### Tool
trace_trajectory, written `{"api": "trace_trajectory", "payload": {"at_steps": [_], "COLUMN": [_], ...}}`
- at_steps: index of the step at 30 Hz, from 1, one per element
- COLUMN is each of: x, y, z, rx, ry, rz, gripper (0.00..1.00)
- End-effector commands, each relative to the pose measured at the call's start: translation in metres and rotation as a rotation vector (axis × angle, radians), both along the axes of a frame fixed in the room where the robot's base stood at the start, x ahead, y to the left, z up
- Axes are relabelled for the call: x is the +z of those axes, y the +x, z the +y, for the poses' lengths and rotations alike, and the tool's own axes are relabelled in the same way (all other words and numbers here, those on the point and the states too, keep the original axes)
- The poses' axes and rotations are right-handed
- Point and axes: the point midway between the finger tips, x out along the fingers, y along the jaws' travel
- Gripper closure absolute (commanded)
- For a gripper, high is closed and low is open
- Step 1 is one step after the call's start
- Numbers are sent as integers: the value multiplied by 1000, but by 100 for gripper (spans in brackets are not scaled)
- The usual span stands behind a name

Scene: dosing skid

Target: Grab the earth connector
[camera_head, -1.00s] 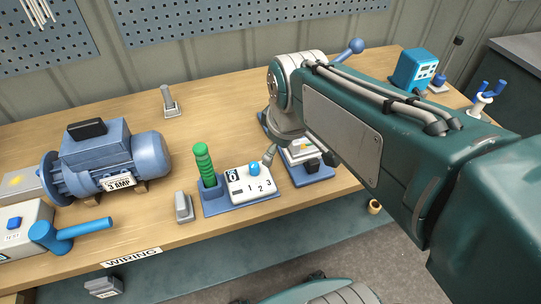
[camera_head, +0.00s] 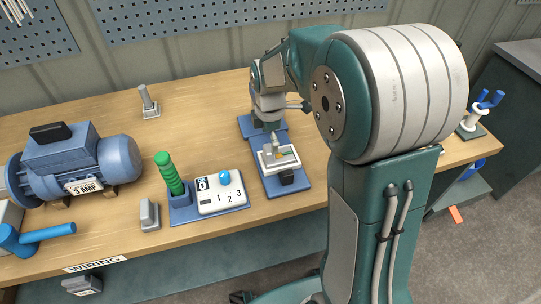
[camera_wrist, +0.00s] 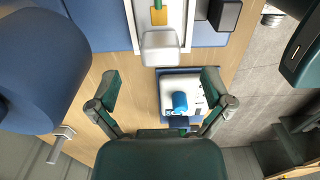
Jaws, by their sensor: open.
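A white terminal tray (camera_head: 266,161) sits on a blue base in the head view. It holds a small yellow-and-green piece (camera_head: 285,154), which looks like the earth connector, though I cannot be sure. In the wrist view, the yellow-and-green piece (camera_wrist: 158,14) is at the top edge, partly cut off. A pale grey block (camera_wrist: 160,47) stands just below it. My gripper (camera_wrist: 157,78) is open and empty, its fingers wide apart. In the head view, my wrist is over the rear of the tray, and the fingertips are hard to make out.
A white switch box (camera_head: 220,198) with a blue knob and a green ribbed handle (camera_head: 170,174) stand left of the tray. A blue motor (camera_head: 75,160) sits farther left. A grey upright stand (camera_head: 149,102) is behind.

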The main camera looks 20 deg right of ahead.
Motion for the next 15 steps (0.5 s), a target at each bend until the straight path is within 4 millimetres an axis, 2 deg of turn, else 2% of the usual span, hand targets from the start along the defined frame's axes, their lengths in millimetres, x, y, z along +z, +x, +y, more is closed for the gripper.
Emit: {"api": "trace_trajectory", "payload": {"at_steps": [5, 12, 15], "x": [-15, -51, -57], "y": [-1, 0, 0], "z": [-3, -3, -2], "rx": [-2, -1, -1], "ry": [2, 0, -1], "rz": [2, 2, -1], "gripper": [0, 0, 0]}}
